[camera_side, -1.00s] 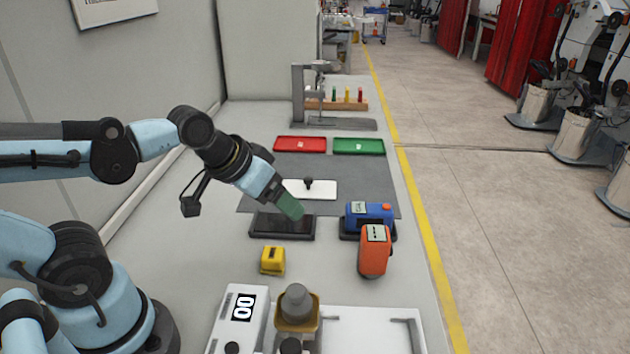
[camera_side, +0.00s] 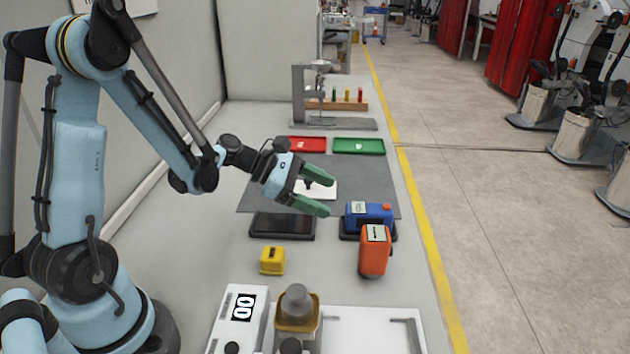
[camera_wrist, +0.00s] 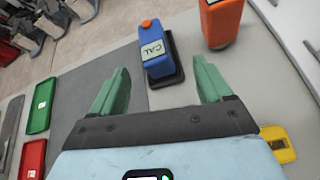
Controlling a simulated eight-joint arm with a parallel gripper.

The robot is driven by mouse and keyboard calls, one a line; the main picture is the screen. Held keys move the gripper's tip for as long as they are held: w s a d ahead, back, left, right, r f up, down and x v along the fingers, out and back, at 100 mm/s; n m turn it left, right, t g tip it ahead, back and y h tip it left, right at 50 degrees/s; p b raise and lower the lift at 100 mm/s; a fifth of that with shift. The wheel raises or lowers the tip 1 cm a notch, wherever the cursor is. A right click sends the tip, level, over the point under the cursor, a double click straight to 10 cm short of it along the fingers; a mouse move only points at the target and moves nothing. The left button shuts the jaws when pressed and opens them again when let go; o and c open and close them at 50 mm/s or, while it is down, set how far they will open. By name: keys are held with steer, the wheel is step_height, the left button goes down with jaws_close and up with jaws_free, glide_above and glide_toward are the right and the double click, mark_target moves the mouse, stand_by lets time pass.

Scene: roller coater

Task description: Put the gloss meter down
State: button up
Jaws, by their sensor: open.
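The blue meter with an orange button (camera_side: 370,214), which looks like the gloss meter, sits upright on a dark base (camera_side: 347,235) at the right of the bench. In the wrist view the blue meter (camera_wrist: 154,50) shows "CAL" on its display and stands ahead of and between the fingers. My gripper (camera_side: 329,195) is open and empty, its green fingers spread. It hangs over the bench just left of the blue meter, apart from it, and partly hides a white plate with a black knob (camera_side: 328,191). The gripper also shows in the wrist view (camera_wrist: 160,66).
An orange device (camera_side: 374,255) stands in front of the blue meter. A dark tray (camera_side: 270,226), a yellow block (camera_side: 272,261), and the coater (camera_side: 238,312) lie nearer. Red (camera_side: 303,144) and green (camera_side: 358,146) trays lie behind the grey mat (camera_side: 350,172).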

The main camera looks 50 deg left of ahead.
mark_target(364, 208)
steer(key=w+d+f, duration=0.1)
steer(key=w+d+f+n, duration=0.1)
steer(key=w, duration=0.1)
steer(key=w+d+f+n, duration=0.1)
steer(key=shift+w+d+f+t+h, duration=0.2)
steer(key=shift+w+t+h, duration=0.1)
steer(key=shift+w+h, duration=0.1)
steer(key=shift+x, duration=2.65)
steer(key=shift+w+a+r, duration=0.1)
steer(key=shift+w+r, duration=0.05)
steer(key=shift+w, duration=0.05)
steer(key=c, duration=1.4)
